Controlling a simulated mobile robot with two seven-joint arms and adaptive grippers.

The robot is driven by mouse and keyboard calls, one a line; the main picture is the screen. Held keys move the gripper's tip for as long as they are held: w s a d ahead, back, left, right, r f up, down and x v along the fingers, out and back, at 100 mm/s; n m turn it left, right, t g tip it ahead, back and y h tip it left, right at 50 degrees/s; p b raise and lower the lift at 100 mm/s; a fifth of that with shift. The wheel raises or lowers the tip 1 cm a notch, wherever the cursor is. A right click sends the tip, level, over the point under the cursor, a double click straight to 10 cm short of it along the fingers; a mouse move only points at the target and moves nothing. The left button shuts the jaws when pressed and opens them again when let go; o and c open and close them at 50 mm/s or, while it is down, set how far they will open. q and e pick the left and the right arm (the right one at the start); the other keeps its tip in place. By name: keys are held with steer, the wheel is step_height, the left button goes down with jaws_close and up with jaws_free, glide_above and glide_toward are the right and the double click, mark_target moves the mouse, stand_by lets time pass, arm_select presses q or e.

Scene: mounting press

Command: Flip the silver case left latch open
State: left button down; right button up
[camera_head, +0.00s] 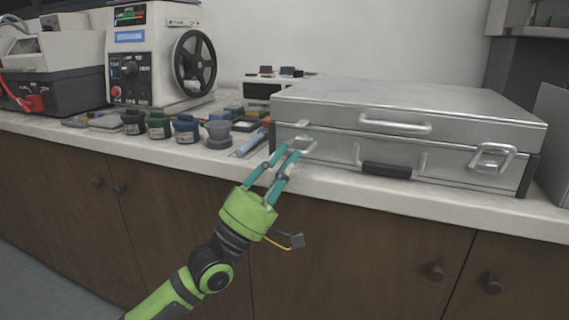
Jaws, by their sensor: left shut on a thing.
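The silver case (400,98) lies closed on the white counter, its front facing me. Its left latch (304,142) is at the left end of the front, partly hidden behind my fingers. My left gripper (289,148) reaches up from below with its teal fingertips at this latch and is shut on it. How far the latch is flipped cannot be told. The right latch (492,158) shows at the right end of the front, and a black handle (386,170) sits low in the middle. My right gripper is not in view.
Several small dark jars (158,126) and a grey mortar-like cup (218,134) stand left of the case. A white machine with a black handwheel (194,63) stands behind them. The counter's front edge (400,202) runs just below the case, above wooden cabinet doors (350,250).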

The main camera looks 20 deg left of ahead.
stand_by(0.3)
arm_select(q)
steer(key=c, duration=1.2)
jaws_free()
steer(key=v, duration=1.2)
steer(key=shift+f, duration=0.1)
